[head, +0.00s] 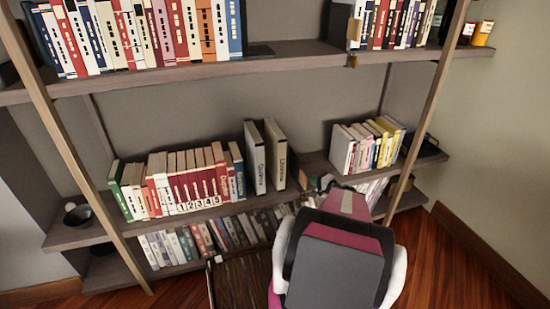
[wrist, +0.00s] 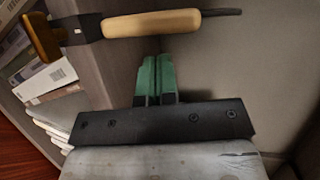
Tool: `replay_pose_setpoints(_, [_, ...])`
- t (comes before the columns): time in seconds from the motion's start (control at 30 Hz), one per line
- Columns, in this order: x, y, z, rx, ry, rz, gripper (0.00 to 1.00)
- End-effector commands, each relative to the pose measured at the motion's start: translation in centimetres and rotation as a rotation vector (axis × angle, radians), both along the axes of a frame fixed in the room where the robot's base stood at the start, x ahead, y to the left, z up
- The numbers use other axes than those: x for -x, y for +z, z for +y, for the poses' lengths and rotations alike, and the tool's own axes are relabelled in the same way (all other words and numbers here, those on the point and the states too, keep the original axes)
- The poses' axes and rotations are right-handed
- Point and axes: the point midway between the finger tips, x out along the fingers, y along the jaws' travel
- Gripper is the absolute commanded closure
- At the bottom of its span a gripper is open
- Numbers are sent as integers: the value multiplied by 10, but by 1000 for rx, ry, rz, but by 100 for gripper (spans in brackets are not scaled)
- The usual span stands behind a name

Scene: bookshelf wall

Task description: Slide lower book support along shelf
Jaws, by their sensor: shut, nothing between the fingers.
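In the wrist view, the book support shows as a tan wooden handle (wrist: 152,23) on dark metal, with an orange-brown block (wrist: 42,37) at its left end. My gripper (wrist: 156,62) has green fingers pressed together, with nothing between them. The fingertips point at the handle and look just short of it; whether they touch is unclear. In the head view, my arm covers the fingers and most of the support's area on the lower shelf (head: 312,166). That shelf bears a row of books at left, two large grey books (head: 265,156) and another group (head: 367,145) at right.
A similar bracket (head: 353,32) hangs at the upper shelf (head: 290,52). Wooden posts (head: 435,80) stand at both sides. More books line the bottom shelf (head: 195,262). A gap lies between the grey books and the right group. A dark tray (head: 428,150) sits at the right end.

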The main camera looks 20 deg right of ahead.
Motion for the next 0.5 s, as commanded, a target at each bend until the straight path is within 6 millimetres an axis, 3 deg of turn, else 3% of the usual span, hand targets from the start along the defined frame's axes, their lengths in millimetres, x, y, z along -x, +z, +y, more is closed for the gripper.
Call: replay_pose_setpoints(0.5, [0,1,25,0,1,0,100])
